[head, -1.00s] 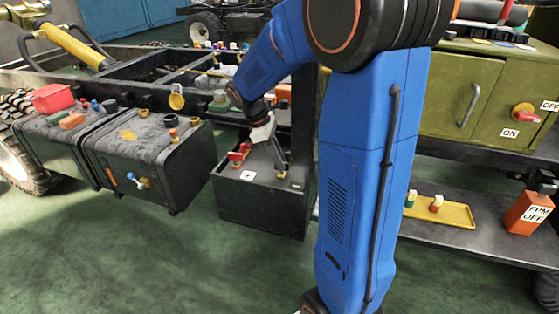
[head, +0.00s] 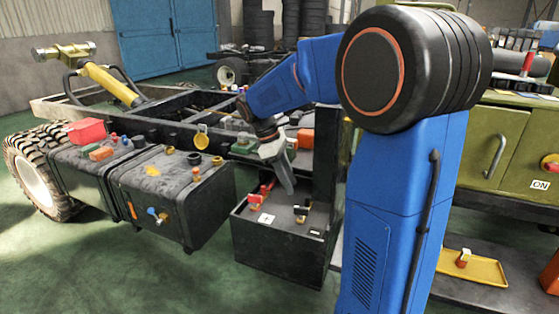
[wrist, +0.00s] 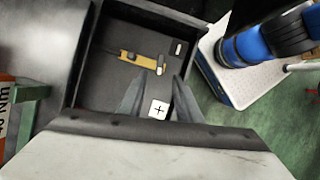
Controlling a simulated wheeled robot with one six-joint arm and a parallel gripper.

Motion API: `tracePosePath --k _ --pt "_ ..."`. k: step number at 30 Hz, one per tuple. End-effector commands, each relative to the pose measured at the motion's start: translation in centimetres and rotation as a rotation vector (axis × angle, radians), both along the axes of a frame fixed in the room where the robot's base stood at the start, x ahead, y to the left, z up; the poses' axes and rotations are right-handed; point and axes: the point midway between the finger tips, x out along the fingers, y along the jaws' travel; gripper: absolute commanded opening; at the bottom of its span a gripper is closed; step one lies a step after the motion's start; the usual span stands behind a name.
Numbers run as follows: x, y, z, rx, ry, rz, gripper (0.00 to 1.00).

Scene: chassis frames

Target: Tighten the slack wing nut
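A black open box (head: 283,258) stands below the frame rail, with a white plus label on its top face. A red fitting (head: 262,193) sits near that label and a dark fitting (head: 301,212) sits to its right. In the wrist view a yellow and dark fitting (wrist: 138,61) lies beyond my fingertips, with a small pale piece at its right end. I cannot tell which small part is the wing nut. My gripper (head: 286,182) hangs above the box, pointing down. In the wrist view my gripper (wrist: 158,98) has its two fingers apart, with nothing between them.
Two dark tanks (head: 165,195) with caps and small valves stand left of the box. The chassis rail (head: 150,125) runs behind them. A green cabinet (head: 500,150) and a yellow tray (head: 475,267) are at the right. The green floor in front is clear.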

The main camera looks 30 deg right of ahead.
Motion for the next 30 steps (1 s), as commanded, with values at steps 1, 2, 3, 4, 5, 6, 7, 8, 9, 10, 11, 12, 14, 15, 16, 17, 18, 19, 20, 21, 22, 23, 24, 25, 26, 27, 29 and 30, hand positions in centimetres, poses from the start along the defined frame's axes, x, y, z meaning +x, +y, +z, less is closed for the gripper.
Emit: tracePosePath --k 1,2,3,4,5,6,7,8,9,10,11,12,14,15,16,17,18,19,20,21,22,23,24,25,26,27,29,30 --pt "0.4 0.3 1.0 0.0 -0.003 0.001 0.31" --pt "0.5 0.5 1.6 0.0 -0.003 0.002 0.31" --pt "0.7 0.8 2.3 0.001 -0.002 0.002 0.31" --pt "0.9 0.9 2.8 0.001 -0.002 0.002 0.31" --pt "1.0 1.1 3.3 0.001 -0.002 0.002 0.31" --pt "1.2 1.3 4.0 0.0 -0.003 0.001 0.31" --pt "1.3 1.4 4.4 0.001 -0.002 0.002 0.31" --pt "1.4 1.5 4.8 0.001 -0.002 0.001 0.31" --pt "1.6 1.7 5.4 0.0 -0.001 0.001 0.31" --pt "1.7 1.8 5.7 0.001 -0.002 0.001 0.31" --pt "1.7 1.9 6.0 0.0 -0.001 0.001 0.31" --pt "1.8 2.0 6.4 0.0 -0.001 0.001 0.31" --pt "2.0 2.1 6.8 0.0 -0.001 0.001 0.31" --pt "2.0 2.2 7.0 0.0 -0.001 0.001 0.31" --pt "2.0 2.2 7.1 0.0 0.0 0.001 0.31" --pt "2.0 2.3 7.2 0.0 0.0 0.001 0.31" --pt "2.0 2.3 7.3 0.0 0.0 0.001 0.31" --pt "2.0 2.3 7.3 0.0 0.0 0.001 0.31" --pt "2.1 2.3 7.3 0.0 0.0 0.001 0.31" --pt "2.0 2.3 7.4 0.0 0.0 0.001 0.31" --pt "2.0 2.3 7.4 0.0 0.0 0.001 0.31" --pt "2.0 2.3 7.4 0.0 0.0 0.001 0.31" --pt "2.0 2.3 7.4 0.0 0.0 0.001 0.31" --pt "2.0 2.3 7.4 0.0 0.0 0.001 0.31" --pt "2.0 2.3 7.3 0.0 0.0 0.001 0.31" --pt "2.0 2.3 7.3 0.0 0.0 0.001 0.31" --pt "2.0 2.3 7.3 0.0 0.0 0.001 0.31" --pt "2.0 2.3 7.3 0.0 0.0 0.001 0.31"
